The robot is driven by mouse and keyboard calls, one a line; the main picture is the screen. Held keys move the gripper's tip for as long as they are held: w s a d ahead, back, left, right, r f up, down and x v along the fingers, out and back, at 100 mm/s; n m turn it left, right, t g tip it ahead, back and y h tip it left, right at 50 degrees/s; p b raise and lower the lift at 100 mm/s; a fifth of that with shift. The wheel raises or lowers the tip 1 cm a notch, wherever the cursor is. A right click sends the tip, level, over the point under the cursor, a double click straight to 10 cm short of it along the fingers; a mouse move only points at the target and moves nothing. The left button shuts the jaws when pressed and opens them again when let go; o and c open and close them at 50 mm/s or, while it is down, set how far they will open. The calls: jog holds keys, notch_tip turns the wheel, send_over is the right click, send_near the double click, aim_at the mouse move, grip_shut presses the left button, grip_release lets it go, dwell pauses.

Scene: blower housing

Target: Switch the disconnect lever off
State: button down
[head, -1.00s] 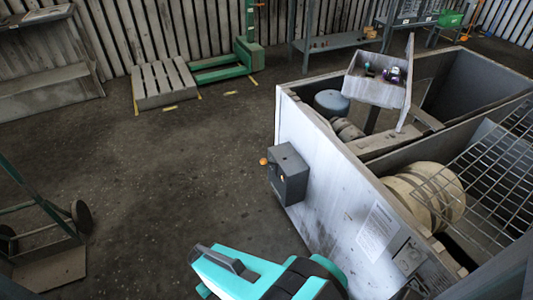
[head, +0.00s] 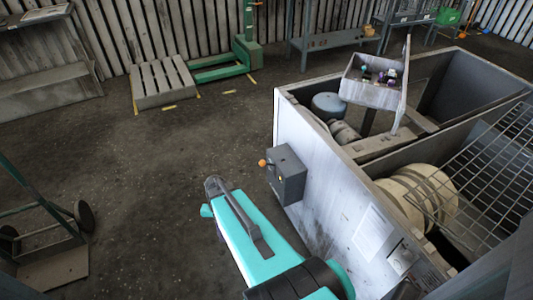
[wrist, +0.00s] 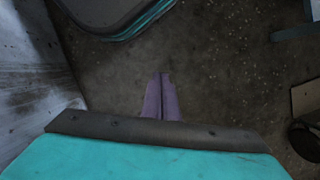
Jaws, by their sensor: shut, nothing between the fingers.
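The disconnect lever's orange knob (head: 262,163) sticks out at the left of a grey switch box (head: 289,174). The box is mounted on the outer left wall of the blower housing (head: 325,195). The lever's arm is too small to read its position clearly. My gripper (wrist: 162,76) shows in the wrist view as two purple fingers shut together, empty, above the dark floor. In the head view the fingers are hidden behind my teal arm, which lies below and left of the switch box. Neither lever nor box can be made out in the wrist view.
The open housing holds cream rolls (head: 418,195), with a wire grid (head: 485,180) over its right part. A tilted bin (head: 375,92) stands on it. A cart (head: 50,240) stands at left, and a pallet (head: 163,84) at the back.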

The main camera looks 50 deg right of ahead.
jog(key=w+d+r+m+t+p, duration=0.15)
jog(key=w+d+r+m, duration=0.25)
jog(key=d+r, duration=0.4)
notch_tip(320, 180, up, 21)
jog(key=m+t+p, duration=0.4)
jog(key=m, duration=0.5)
send_over(263, 161)
jog(key=s+d, duration=0.3)
jog(key=s, duration=0.1)
jog(key=shift+s+h, duration=0.1)
jog(key=shift+h, duration=0.2)
jog(key=shift+f, duration=0.15)
jog(key=shift+p+x, duration=1.9)
jog(key=shift+x, duration=5)
jog(key=shift+s, duration=0.15)
